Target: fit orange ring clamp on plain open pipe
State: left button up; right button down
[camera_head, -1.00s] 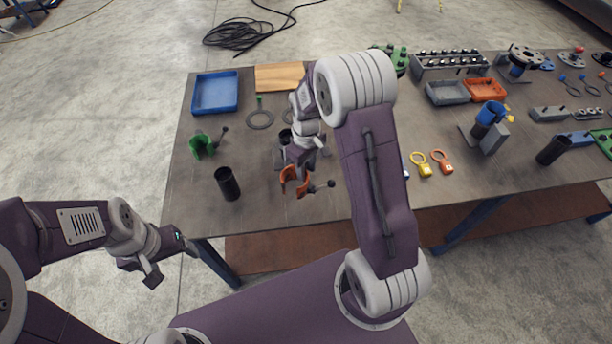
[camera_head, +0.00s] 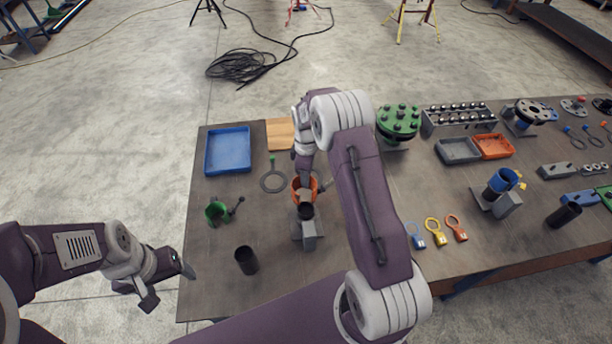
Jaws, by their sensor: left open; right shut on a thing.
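The orange ring clamp (camera_head: 296,194) is held by my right gripper (camera_head: 306,184), which is shut on it. Its dark lever sticks out to the right. The clamp is at a dark open pipe (camera_head: 306,212) on a grey stand (camera_head: 309,236); the pipe's open end shows just below the clamp in the picture. Whether the ring surrounds the pipe or sits behind it, I cannot tell. My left gripper (camera_head: 170,286) is open and empty, off the table's left edge.
A green clamp (camera_head: 213,214) and a black open cylinder (camera_head: 246,261) stand to the left.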

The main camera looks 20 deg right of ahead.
jog(key=shift+s+r, duration=0.35)
jog(key=shift+s, duration=0.45)
notch_tip(320, 180, down, 5)
jog(key=b, duration=0.4)
jog(key=shift+r, duration=0.2)
pick_arm(q)
jog(key=f, duration=0.1)
jog(key=s+f, duration=0.1)
jog(key=f, duration=0.1)
jog(key=shift+s+f, duration=0.15)
jog(key=shift+s, duration=0.2)
jog(key=shift+w, duration=0.15)
pick_arm(e)
jog(key=shift+w+f, duration=0.1)
jog(key=shift+w, duration=0.1)
jog(key=shift+s, duration=0.15)
